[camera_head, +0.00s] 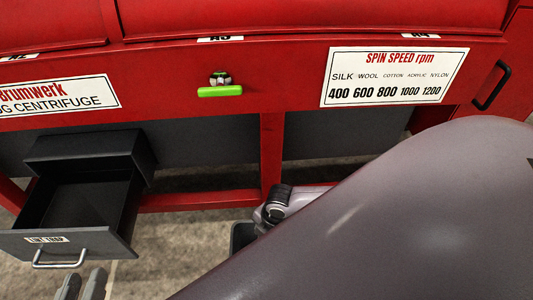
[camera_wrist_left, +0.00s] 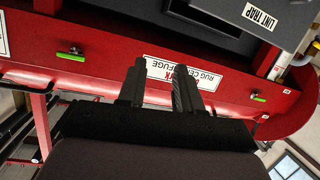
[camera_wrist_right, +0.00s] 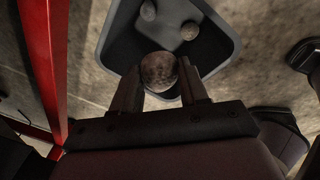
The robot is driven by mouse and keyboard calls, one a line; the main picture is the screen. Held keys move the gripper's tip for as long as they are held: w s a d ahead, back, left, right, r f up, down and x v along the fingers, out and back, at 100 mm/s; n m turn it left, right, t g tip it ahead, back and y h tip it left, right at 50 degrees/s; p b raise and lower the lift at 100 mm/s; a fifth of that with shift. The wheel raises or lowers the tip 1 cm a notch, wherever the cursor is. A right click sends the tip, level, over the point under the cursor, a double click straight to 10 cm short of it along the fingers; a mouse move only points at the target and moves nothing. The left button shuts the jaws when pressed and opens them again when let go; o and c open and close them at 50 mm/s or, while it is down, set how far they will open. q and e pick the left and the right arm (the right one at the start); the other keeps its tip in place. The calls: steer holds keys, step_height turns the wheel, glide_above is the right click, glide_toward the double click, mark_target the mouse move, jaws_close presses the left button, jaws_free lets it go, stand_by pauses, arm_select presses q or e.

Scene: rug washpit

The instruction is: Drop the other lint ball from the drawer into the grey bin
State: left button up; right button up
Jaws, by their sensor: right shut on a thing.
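The lint trap drawer (camera_head: 42,241) is pulled out at the left of the head view, and the visible part of its floor is bare. Its labelled front also shows in the left wrist view (camera_wrist_left: 287,22). In the right wrist view my right gripper (camera_wrist_right: 160,80) is shut on a brown-grey lint ball (camera_wrist_right: 158,70), held over the grey bin (camera_wrist_right: 228,48). Two smaller-looking balls (camera_wrist_right: 189,31) lie inside the bin. My left gripper (camera_head: 82,284) is just in front of the drawer handle, its fingers apart and empty (camera_wrist_left: 161,68). My right gripper is hidden in the head view.
The red centrifuge (camera_head: 200,155) spans the back, with a green-handled latch (camera_head: 220,91) and a spin speed sign (camera_head: 393,77). A red leg (camera_wrist_right: 40,60) stands left of the bin. My right arm covers much of the head view.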

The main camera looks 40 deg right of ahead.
steer(key=o, duration=1.1)
steer(key=r+p, duration=0.1)
steer(key=r, duration=0.1)
steer(key=r+p, duration=0.1)
steer(key=r, duration=0.1)
steer(key=r+p, duration=0.2)
steer(key=shift+s+d, duration=0.35)
steer(key=shift+d, duration=0.05)
steer(key=shift+r, duration=0.5)
arm_select(q)
steer(key=d, duration=0.1)
steer(key=n+g, duration=0.1)
steer(key=d+h, duration=0.1)
steer(key=shift+w+d+r+g, duration=0.1)
steer(key=shift+w+d+g, duration=0.2)
steer(key=shift+d+g, duration=0.1)
arm_select(e)
steer(key=shift+s, duration=0.1)
